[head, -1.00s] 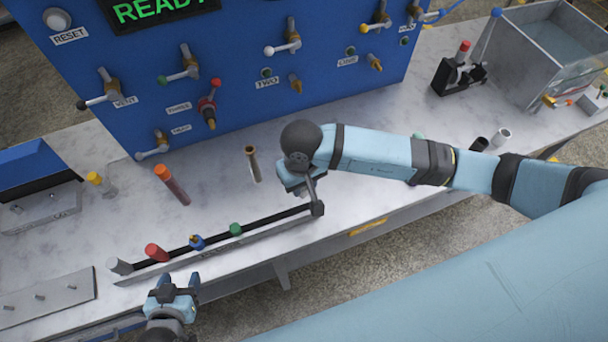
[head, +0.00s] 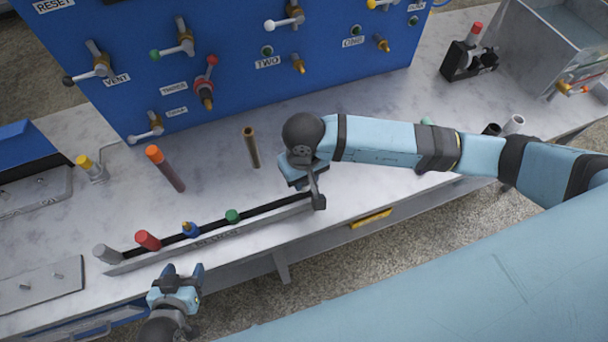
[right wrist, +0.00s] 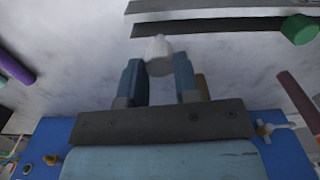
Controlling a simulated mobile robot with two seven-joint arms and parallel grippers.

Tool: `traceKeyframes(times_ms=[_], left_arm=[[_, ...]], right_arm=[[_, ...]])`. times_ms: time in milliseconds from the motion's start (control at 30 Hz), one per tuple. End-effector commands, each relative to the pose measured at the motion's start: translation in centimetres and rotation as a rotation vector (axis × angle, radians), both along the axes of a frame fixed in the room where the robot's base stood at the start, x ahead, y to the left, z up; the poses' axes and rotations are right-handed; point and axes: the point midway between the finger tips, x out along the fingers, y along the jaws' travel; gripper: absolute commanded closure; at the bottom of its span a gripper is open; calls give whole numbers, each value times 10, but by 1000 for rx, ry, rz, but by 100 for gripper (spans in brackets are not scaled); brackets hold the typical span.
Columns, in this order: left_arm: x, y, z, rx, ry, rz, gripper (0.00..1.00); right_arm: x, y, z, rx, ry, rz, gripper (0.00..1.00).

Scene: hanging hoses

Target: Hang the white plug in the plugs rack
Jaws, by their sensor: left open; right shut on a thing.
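My right gripper (head: 294,184) is over the bench near the right end of the plugs rack (head: 216,237). It is shut on the white plug, which the right wrist view shows (right wrist: 159,56) between the blue fingers. In the head view my gripper hides the plug. The rack is a long dark slotted strip along the bench's front edge. It holds a grey plug (head: 107,254), a red plug (head: 148,240), a blue plug (head: 190,229) and a green plug (head: 232,215). The white plug looks close to the rack; I cannot tell whether they touch. My left gripper (head: 184,272) is open and empty before the rack.
An orange-topped tube (head: 165,168) and a brown tube (head: 251,148) stand behind the rack. The blue panel (head: 232,90) with several valves rises behind them. A yellow-capped fitting (head: 92,167) is at left. A metal tank (head: 545,50) is at the back right.

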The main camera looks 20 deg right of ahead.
Motion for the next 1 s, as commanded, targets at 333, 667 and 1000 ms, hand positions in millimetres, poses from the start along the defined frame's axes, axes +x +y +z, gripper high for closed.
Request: traceKeyframes(times_ms=[333,667,1000], left_arm=[[-1,-4,-3,-6,-4,-7,39],[-1,-1,-4,-2,-4,-3,39],[-2,0,-16,1,3,-2,39]], right_arm=[[0,0,-7,0,0,-1,93],[0,0,-7,0,0,0,93],[0,0,-8,0,-2,1,93]])
